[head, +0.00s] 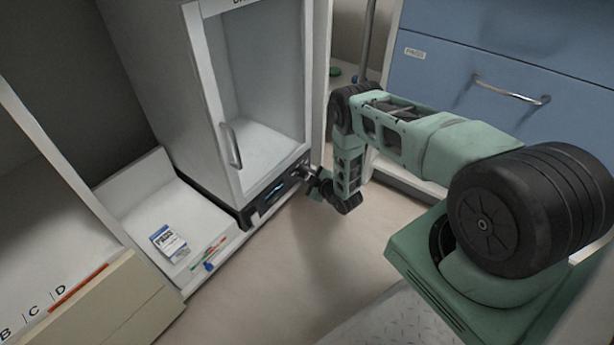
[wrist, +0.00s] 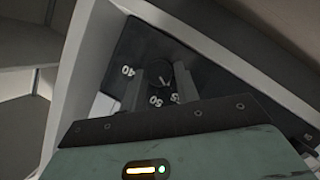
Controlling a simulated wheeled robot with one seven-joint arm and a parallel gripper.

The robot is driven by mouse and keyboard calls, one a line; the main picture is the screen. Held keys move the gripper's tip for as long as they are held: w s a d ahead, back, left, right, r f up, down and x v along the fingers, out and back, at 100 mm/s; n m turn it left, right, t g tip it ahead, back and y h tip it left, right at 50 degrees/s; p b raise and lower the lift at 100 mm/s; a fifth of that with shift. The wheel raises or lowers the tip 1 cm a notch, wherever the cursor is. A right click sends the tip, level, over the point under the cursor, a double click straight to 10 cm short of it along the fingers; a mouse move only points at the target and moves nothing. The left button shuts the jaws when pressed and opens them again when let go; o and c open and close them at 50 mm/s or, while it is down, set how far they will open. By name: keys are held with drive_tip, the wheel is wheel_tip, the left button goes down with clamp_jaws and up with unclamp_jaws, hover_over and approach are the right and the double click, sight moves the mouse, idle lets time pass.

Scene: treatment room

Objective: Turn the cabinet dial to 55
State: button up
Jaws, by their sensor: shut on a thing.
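The cabinet (head: 262,110) is white with a glass door, and a black panel (head: 272,192) with a small lit display runs along its base. The dial (head: 305,172) is at the right end of that panel, mostly hidden by my gripper (head: 318,184). My gripper (wrist: 167,78) is shut on the dial. The exact pointer reading cannot be told.
Blue drawers (head: 510,60) with a metal handle stand at the right. The floor before the cabinet is clear.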

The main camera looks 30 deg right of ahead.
drive_tip(key=o, duration=1)
drive_tip(key=shift+c, duration=0.2)
drive_tip(key=p+v, duration=0.7)
drive_tip(key=v, duration=1)
drive_tip(key=shift+s, duration=0.25)
